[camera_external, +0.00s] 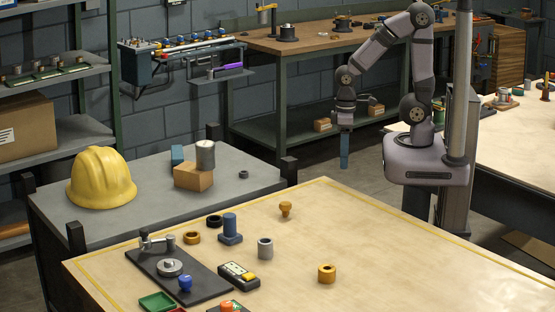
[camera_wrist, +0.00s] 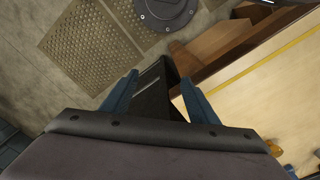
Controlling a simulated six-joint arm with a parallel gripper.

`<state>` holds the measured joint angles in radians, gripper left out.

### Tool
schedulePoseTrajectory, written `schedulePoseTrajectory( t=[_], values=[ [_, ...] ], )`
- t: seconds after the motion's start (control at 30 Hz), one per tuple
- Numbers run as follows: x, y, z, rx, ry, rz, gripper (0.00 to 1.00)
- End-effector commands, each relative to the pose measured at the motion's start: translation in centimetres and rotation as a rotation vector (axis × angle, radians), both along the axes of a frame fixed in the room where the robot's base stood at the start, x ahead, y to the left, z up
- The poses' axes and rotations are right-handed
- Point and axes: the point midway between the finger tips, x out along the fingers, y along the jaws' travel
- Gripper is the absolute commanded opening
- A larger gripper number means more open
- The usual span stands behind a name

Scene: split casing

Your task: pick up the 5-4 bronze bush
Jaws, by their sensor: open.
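A short bronze bush (camera_external: 327,273) with a dark hole in its top stands upright on the right front of the table. A lower bronze ring-like bush (camera_external: 192,238) lies farther left, near the black plate. I cannot read any size marks, so I cannot tell which is the 5-4 one. My gripper (camera_external: 344,163) hangs pointing down beyond the table's far edge, well away from both. In the wrist view its blue fingers (camera_wrist: 158,88) are spread with nothing between them. A small orange-brown piece (camera_wrist: 273,147) shows at that view's right edge, too cut off to identify.
On the wooden table (camera_external: 400,265) stand a grey sleeve (camera_external: 265,248), a blue post on a base (camera_external: 231,228), a brown knob (camera_external: 286,209) and a black fixture plate (camera_external: 180,272). The table's right side is bare. A grey bench with a yellow helmet (camera_external: 101,178) adjoins it.

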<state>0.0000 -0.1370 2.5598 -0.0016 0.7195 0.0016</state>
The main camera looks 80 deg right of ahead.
Motion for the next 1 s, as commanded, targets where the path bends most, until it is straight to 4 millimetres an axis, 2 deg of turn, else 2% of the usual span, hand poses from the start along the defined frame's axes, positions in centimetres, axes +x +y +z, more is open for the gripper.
schedulePoseTrajectory(
  t=[0.17, 0.47, 0.67, 0.77, 0.87, 0.97, 1.0],
  values=[
    [0.2, 0.0, 1.1, 0.0, -0.005, 0.0, 0.54],
    [0.3, 0.3, 5.4, 0.003, -0.01, 0.008, 0.54],
    [4.3, 5.1, 4.8, 0.071, -0.111, 0.127, 0.54],
    [6.5, 8.2, 4.7, 0.111, -0.174, 0.192, 0.54],
    [8.7, 12.3, 4.7, 0.161, -0.25, 0.269, 0.54],
    [10.8, 17.9, 4.7, 0.223, -0.342, 0.357, 0.54],
    [11.5, 20.5, 4.8, 0.251, -0.384, 0.394, 0.54]
  ],
)
